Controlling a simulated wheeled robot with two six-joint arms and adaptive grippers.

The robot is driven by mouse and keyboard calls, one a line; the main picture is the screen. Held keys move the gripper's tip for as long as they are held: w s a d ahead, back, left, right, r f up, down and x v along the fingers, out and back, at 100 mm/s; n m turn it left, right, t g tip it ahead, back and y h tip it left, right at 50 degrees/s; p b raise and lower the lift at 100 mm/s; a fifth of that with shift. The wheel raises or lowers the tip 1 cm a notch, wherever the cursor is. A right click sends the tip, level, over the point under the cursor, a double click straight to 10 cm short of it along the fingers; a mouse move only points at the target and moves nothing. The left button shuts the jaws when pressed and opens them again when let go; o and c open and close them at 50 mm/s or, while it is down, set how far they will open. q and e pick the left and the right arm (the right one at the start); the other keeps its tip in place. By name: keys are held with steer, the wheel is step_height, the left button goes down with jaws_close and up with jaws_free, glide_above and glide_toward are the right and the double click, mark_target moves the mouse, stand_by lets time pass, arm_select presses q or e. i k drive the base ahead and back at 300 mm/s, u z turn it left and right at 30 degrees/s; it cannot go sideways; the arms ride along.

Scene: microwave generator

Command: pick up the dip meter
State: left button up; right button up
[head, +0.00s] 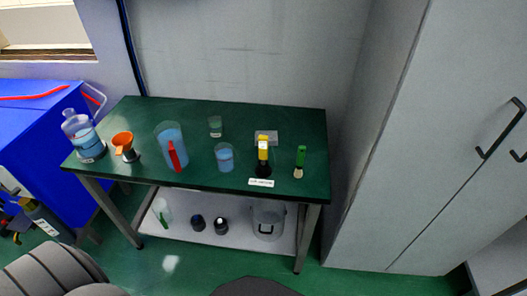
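A yellow and black upright device (263,155), which looks like the dip meter, stands near the front right of the green table (285,118) in the head view. Its yellow part is on top and its lower part is dark. A small white label (261,183) lies at the table's front edge just before it. A clear flat piece (272,137) lies behind it. A brush with a green handle (300,156) stands a little to its right, apart from it. I can make out neither of my grippers in this view, and nothing is touching the device.
Left of the device stand a beaker of blue liquid (224,158), a small glass (215,126), a red-handled jug (168,142), an orange funnel (123,142) and a large bottle (82,135). A lower shelf (180,230) holds several items. A grey cabinet (420,130) stands right.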

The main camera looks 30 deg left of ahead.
mark_target(262, 139)
steer(key=u, duration=1.7)
steer(key=k, duration=0.95)
steer(key=z, duration=0.9)
steer(key=i, duration=0.8)
steer(key=z, duration=0.8)
